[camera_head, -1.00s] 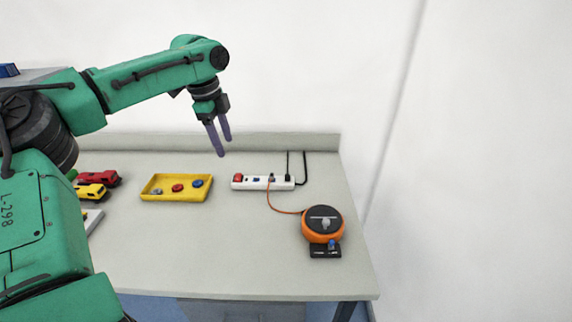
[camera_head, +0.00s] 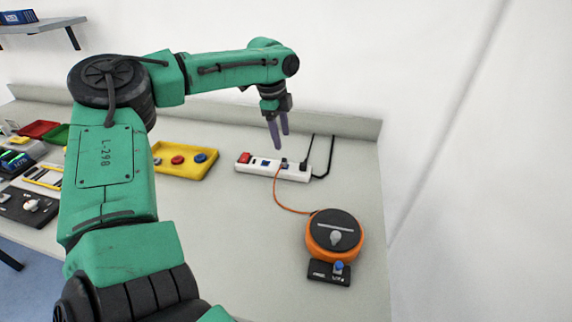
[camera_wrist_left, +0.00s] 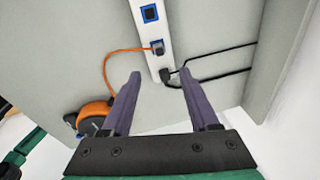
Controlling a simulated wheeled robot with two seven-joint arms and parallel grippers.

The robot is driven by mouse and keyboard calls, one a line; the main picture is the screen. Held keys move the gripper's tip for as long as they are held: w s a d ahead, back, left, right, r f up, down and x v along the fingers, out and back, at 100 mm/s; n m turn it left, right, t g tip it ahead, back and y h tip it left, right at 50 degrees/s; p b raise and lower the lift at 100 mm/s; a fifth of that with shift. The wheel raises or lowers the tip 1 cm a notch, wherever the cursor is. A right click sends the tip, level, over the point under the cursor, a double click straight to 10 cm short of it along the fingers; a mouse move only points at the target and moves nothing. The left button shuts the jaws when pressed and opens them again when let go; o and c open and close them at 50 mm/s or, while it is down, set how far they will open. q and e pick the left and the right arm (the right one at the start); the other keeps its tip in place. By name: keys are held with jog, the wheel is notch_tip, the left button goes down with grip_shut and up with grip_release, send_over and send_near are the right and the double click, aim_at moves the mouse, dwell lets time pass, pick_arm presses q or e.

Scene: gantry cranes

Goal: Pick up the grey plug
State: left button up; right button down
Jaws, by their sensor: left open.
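The grey plug (camera_head: 284,162) sits in the white power strip (camera_head: 250,167) on the table, with an orange cord running from it. In the left wrist view the grey plug (camera_wrist_left: 158,47) is in the strip (camera_wrist_left: 139,18), beyond my fingertips. My left gripper (camera_head: 281,141) is open and empty, with its fingers pointing down above the strip, apart from the plug. In the left wrist view its two purple fingers (camera_wrist_left: 161,74) are spread wide. My right gripper is not in view.
A black plug (camera_wrist_left: 167,76) with a black cable stands beside the grey one. The orange cord leads to an orange reel (camera_head: 334,234). A yellow tray (camera_head: 187,174) with coloured buttons lies left of the strip. The wall rises behind the table's back ledge (camera_head: 340,122).

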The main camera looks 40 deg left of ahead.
aim_at(284, 159)
pick_arm(q)
jog(key=f, duration=0.3)
jog(key=f+p, duration=0.1)
jog(key=f, duration=0.1)
jog(key=w+f, duration=0.1)
jog(key=f, duration=0.2)
jog(key=shift+a+f, duration=0.2)
jog(key=shift+f, duration=0.1)
jog(key=shift+r, duration=0.1)
grip_shut()
